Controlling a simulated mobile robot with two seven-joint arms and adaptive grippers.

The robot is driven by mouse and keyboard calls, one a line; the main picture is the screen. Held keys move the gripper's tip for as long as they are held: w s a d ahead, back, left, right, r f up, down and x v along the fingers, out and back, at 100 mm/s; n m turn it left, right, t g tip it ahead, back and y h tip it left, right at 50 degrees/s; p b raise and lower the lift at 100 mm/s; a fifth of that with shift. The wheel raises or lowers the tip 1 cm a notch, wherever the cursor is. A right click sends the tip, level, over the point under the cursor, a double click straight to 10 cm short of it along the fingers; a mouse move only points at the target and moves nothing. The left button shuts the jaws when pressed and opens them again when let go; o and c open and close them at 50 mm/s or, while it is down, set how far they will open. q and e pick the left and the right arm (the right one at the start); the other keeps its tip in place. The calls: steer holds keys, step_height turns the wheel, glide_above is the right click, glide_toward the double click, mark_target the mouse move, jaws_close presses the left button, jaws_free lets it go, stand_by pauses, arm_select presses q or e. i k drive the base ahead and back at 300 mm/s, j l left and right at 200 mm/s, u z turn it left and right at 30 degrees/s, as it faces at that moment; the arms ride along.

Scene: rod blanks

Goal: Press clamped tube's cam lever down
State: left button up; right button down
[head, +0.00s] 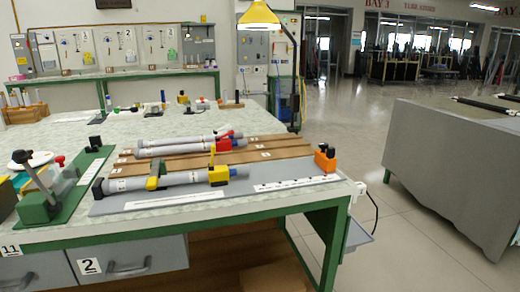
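A grey tube (186,178) lies along the grey board (285,170) near the front of the workbench. A yellow clamp (219,175) sits around or over its right part, and a thin yellow lever (212,154) stands roughly upright from it. An olive-yellow piece (154,177) crosses the tube farther left. A black block (98,187) is at the tube's left end. Neither of my grippers is in view.
More grey tubes (176,149) with a red fitting (224,132) lie behind on brown wooden strips (263,143). An orange block (325,157) stands at the board's right end. A green lever device (40,204) is at left. A yellow lamp (259,17) rises behind.

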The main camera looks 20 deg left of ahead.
mark_target(213, 147)
steer(key=u, duration=0.85)
